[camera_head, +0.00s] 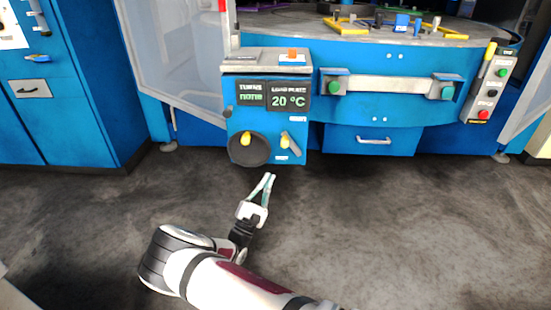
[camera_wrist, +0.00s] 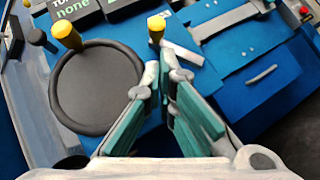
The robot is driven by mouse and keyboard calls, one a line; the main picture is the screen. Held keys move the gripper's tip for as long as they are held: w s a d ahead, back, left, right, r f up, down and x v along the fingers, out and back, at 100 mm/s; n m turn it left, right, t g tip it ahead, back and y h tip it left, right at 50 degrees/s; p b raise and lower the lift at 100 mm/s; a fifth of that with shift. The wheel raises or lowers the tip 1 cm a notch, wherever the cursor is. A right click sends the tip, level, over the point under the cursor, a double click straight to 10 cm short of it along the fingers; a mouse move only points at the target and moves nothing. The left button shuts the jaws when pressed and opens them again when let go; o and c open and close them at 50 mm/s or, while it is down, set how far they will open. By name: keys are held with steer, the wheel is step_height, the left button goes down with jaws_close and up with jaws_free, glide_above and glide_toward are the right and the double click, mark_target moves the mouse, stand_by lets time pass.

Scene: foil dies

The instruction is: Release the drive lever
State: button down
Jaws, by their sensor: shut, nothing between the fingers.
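The blue control box on the machine bears a short lever with a yellow knob (camera_head: 285,141) and a slanted grey bar, which I take for the drive lever. In the wrist view its yellow knob (camera_wrist: 157,24) stands up just beyond my fingertips, with the pale bar (camera_wrist: 183,53) to its right. My gripper (camera_head: 269,177) is shut and empty, in front of and below the box. In the wrist view my gripper (camera_wrist: 163,76) points at the lever and appears apart from it. The fingers hide the lever's lower part.
A dark round handwheel (camera_head: 248,150) with its own yellow knob sits left of the lever. Displays (camera_head: 290,96) are above. A grey-white handle bar (camera_head: 390,85) and a drawer (camera_head: 372,142) lie to the right. The floor (camera_head: 400,210) in front is clear.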

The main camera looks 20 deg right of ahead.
mark_target(292, 148)
steer(key=shift+a+f+n+t+y, duration=0.5)
steer(key=shift+f+n+t+y, duration=0.1)
steer(key=shift+t, duration=0.1)
steer(key=shift+w, duration=0.1)
steer(key=b+x, duration=0.1)
steer(key=x, duration=0.9)
steer(key=shift+b, duration=0.4)
steer(key=shift+r, duration=0.1)
steer(key=shift+d+r+m+g+h+p, duration=0.15)
steer(key=shift+m+g+h+p, duration=0.15)
steer(key=shift+m+g, duration=0.35)
